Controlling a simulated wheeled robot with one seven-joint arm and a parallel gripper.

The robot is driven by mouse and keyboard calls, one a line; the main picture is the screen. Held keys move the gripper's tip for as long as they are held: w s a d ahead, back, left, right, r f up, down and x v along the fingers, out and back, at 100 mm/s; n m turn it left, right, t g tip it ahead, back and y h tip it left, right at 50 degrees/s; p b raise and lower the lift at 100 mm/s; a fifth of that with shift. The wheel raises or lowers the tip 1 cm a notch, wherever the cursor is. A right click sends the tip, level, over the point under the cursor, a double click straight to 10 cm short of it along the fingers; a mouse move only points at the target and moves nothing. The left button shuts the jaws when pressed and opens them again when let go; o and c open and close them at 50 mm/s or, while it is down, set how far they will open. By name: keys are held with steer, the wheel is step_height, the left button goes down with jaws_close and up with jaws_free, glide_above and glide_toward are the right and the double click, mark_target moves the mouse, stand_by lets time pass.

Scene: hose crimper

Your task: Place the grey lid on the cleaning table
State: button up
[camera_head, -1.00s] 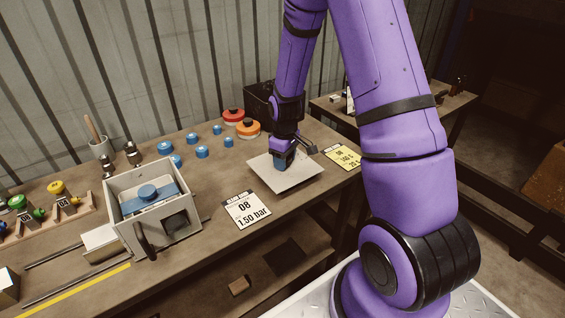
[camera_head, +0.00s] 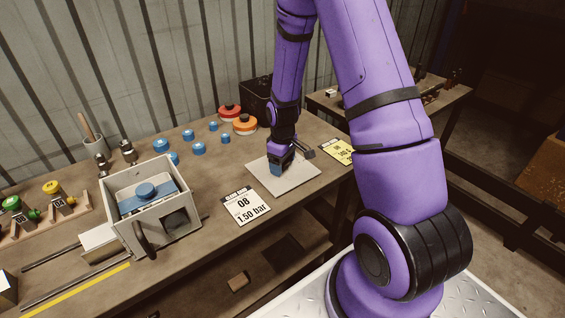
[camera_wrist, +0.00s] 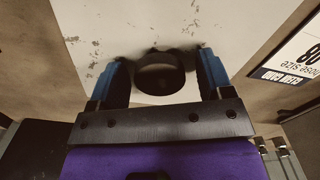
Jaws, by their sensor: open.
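The grey lid (camera_head: 300,184) is a flat, scuffed square plate lying on the workbench (camera_head: 193,240). It fills the upper part of the wrist view (camera_wrist: 105,22). A dark round knob (camera_wrist: 160,75) stands out from it there. My gripper (camera_head: 281,172) is down over the lid in the head view and hides its middle. In the wrist view my gripper's blue fingers (camera_wrist: 162,68) are apart, one on each side of the knob, with visible gaps.
A grey open-topped box with a blue part inside (camera_head: 152,212) stands left on the bench. A white card (camera_head: 244,206) and a yellow card (camera_head: 338,151) lie near the lid. Several blue caps (camera_head: 198,148) and red and orange discs (camera_head: 244,124) lie behind. Another table (camera_head: 440,99) stands at back right.

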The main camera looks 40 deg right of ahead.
steer(key=s+a+r+m+t, duration=0.1)
steer(key=s+a+r, duration=0.15)
steer(key=r, duration=0.75)
steer(key=s+a+r+t, duration=0.1)
steer(key=s+r, duration=0.2)
steer(key=r, duration=0.6)
steer(key=s+a+r+m, duration=0.1)
steer(key=s+a+r, duration=0.15)
steer(key=r, duration=0.75)
steer(key=s+a+r+m+t, duration=0.1)
steer(key=s+r, duration=0.3)
steer(key=s, duration=0.4)
steer(key=s+a+r+m+t, duration=0.1)
steer(key=s+a+r+t, duration=0.1)
steer(key=s, duration=0.7)
step_height(320, 180, up, 3)
steer(key=shift+a+f+m, duration=0.15)
steer(key=shift+a+m, duration=0.25)
steer(key=shift+a, duration=0.15)
